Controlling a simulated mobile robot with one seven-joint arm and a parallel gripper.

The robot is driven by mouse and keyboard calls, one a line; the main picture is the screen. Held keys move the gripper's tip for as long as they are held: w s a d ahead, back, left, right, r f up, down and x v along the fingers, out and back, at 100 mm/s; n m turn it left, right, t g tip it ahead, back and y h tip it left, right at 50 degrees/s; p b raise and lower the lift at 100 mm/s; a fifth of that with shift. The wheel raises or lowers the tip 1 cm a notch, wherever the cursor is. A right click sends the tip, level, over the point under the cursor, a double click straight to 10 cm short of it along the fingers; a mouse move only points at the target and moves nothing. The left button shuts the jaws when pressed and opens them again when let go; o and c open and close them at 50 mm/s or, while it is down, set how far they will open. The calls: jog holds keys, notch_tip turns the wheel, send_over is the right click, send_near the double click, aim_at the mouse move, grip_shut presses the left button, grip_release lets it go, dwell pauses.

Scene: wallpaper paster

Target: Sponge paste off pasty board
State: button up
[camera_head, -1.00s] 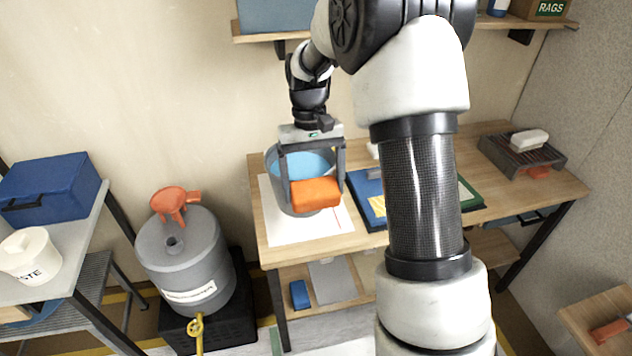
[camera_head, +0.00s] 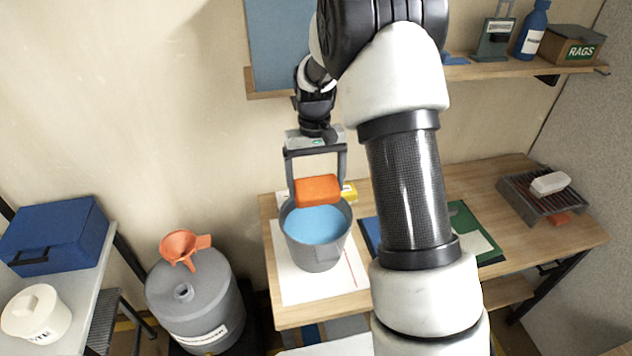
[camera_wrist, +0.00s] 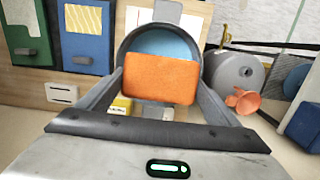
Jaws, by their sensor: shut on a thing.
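My gripper (camera_head: 318,190) is shut on an orange sponge (camera_head: 318,190), which also shows in the wrist view (camera_wrist: 161,78). The sponge is over the far rim of a grey bucket (camera_head: 319,255) of blue water (camera_head: 315,223). I cannot tell its exact height above the water. A blue board (camera_head: 369,234) lies right of the bucket, mostly hidden by my arm. In the wrist view the blue board (camera_wrist: 85,52) bears a pale yellowish patch. A green board (camera_head: 465,219) with a pale patch lies farther right; it also shows in the wrist view (camera_wrist: 28,52).
The bucket stands on a white sheet (camera_head: 290,285) on the wooden table (camera_head: 515,205). A rack (camera_head: 535,197) with a white block stands at the right. A shelf (camera_head: 480,70) runs above. At left are a grey drum (camera_head: 195,295), an orange funnel (camera_head: 182,248) and a blue box (camera_head: 55,235).

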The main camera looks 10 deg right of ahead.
notch_tip(320, 180, down, 10)
jog(key=b, duration=0.6)
dwell(0.4)
jog(key=shift+f, duration=1.4)
dwell(0.3)
